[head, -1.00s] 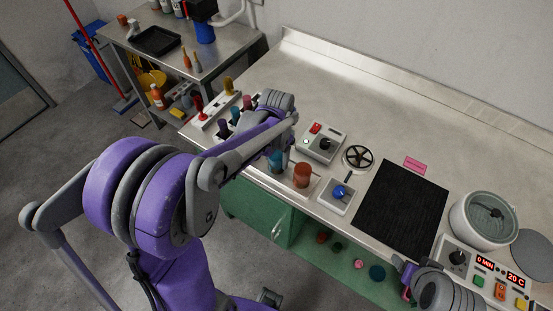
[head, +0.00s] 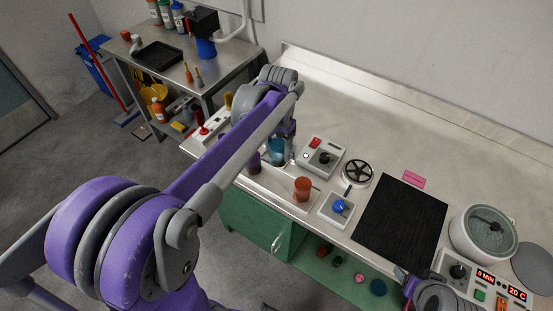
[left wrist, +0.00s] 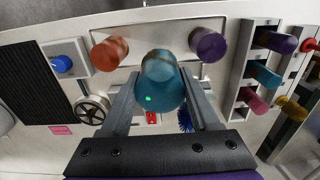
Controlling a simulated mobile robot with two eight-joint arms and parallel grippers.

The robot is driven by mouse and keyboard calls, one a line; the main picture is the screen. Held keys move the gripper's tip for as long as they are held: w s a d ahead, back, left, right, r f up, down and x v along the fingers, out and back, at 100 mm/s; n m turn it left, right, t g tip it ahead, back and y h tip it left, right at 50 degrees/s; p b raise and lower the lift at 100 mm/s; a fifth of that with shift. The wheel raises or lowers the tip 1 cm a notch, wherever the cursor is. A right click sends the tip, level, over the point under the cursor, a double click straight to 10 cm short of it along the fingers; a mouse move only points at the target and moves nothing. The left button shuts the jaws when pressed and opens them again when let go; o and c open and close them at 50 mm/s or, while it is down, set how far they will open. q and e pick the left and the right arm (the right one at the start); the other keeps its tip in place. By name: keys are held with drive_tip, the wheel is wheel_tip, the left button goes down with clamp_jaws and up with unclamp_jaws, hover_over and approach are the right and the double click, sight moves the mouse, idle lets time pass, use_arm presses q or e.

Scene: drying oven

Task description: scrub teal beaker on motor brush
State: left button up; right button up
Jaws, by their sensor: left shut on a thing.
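The teal beaker (head: 277,150) is between the fingers of my left gripper (head: 286,135), at the front of the bench. In the left wrist view the beaker (left wrist: 160,82) shows large, with both fingers of the gripper (left wrist: 161,98) shut on its sides. I cannot tell whether its base touches the tray. The blue bristles of the motor brush (left wrist: 185,120) show past the beaker, beside the right-hand finger; in the head view my arm hides the brush. My right arm shows at the bottom right, and its jaw state is unclear.
An orange-red beaker (left wrist: 109,53) and a purple beaker (left wrist: 209,45) stand on either side of the teal one. A control box with a red switch (head: 322,156), a blue-knob box (head: 338,208) and a black mat (head: 402,222) lie to the right. The back of the bench is clear.

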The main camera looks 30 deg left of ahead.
use_arm(q)
drive_tip(key=w+a+r, duration=0.1)
drive_tip(key=w, duration=0.3)
drive_tip(key=w+a+r+p, duration=0.1)
drive_tip(key=w, duration=0.4)
drive_tip(key=w+a+r, duration=0.1)
drive_tip(key=w, duration=0.4)
drive_tip(key=shift+w+a+r+p, duration=0.15)
drive_tip(key=shift+a+r+p, duration=0.2)
drive_tip(key=shift+r, duration=0.05)
drive_tip(key=shift+w+a, duration=0.15)
drive_tip(key=shift+w, duration=0.3)
drive_tip(key=shift+s+f+b, duration=0.1)
drive_tip(key=shift+f+b, duration=0.5)
drive_tip(key=shift+f, duration=0.95)
use_arm(e)
drive_tip(key=shift+w+r, duration=0.3)
drive_tip(key=shift+r, duration=0.25)
drive_tip(key=shift+w, duration=0.1)
use_arm(q)
drive_tip(key=shift+f, duration=0.1)
drive_tip(key=shift+f+b, duration=1.45)
drive_tip(key=shift+f, duration=2)
use_arm(e)
drive_tip(key=f, duration=0.1)
drive_tip(key=s+f, duration=0.2)
drive_tip(key=f, duration=0.1)
drive_tip(key=shift+f, duration=0.1)
